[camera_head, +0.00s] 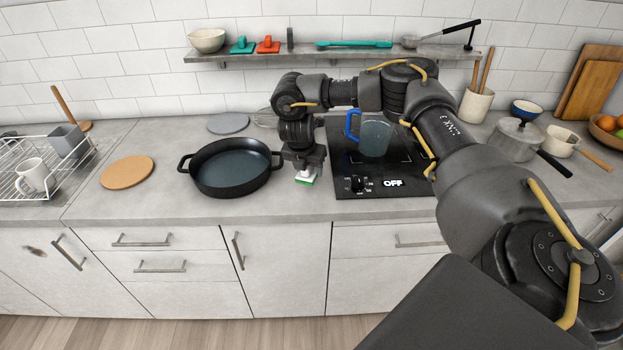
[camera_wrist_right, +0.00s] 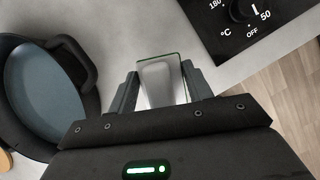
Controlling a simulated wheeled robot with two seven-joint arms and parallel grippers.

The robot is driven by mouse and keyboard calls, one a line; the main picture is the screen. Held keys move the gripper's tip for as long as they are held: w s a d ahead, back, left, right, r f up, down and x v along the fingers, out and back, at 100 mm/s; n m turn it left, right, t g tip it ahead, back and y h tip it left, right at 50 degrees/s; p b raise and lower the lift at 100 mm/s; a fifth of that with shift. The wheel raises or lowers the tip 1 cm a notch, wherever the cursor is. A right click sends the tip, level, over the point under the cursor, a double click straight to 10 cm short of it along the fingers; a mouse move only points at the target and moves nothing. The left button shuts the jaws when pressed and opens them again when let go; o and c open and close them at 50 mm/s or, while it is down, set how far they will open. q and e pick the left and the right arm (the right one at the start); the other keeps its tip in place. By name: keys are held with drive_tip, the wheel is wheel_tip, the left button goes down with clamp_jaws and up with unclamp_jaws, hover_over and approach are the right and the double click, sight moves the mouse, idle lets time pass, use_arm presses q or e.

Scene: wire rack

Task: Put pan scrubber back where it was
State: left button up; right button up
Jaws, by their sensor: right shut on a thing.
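The pan scrubber (camera_head: 304,179) has a white body and a green underside. My right gripper (camera_head: 304,167) is shut on it and points down between the black pan and the hob, close over the front of the counter. Whether the scrubber touches the counter I cannot tell. In the right wrist view, the scrubber (camera_wrist_right: 160,82) sits between the two fingers of the gripper (camera_wrist_right: 160,92), with a thin green edge showing around the white part. My left gripper is not in view.
A black pan (camera_head: 232,180) stands just left of the gripper. On the right, a hob (camera_head: 370,185) carries a clear jug with a blue handle (camera_head: 374,137). A wire rack (camera_head: 45,190) with a mug stands far left, beyond a round cork mat (camera_head: 127,171). A wall shelf (camera_head: 340,50) is above.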

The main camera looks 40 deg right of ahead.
sight(312, 178)
drive_tip(key=shift+w+d+f, duration=0.15)
drive_tip(key=shift+d+f, duration=0.3)
drive_tip(key=shift+f, duration=0.1)
drive_tip(key=shift+w+d+f, duration=0.15)
drive_tip(key=shift+d+f, duration=0.25)
drive_tip(key=shift+f, duration=0.15)
drive_tip(key=x, duration=0.2)
drive_tip(key=p+x, duration=0.1)
drive_tip(key=shift+s+a+f, duration=0.2)
drive_tip(key=shift+a+f, duration=0.05)
drive_tip(key=shift+f, duration=0.15)
drive_tip(key=shift+f, duration=0.15)
drive_tip(key=o, duration=0.9)
drive_tip(key=v, duration=1.2)
drive_tip(key=shift+a, duration=0.1)
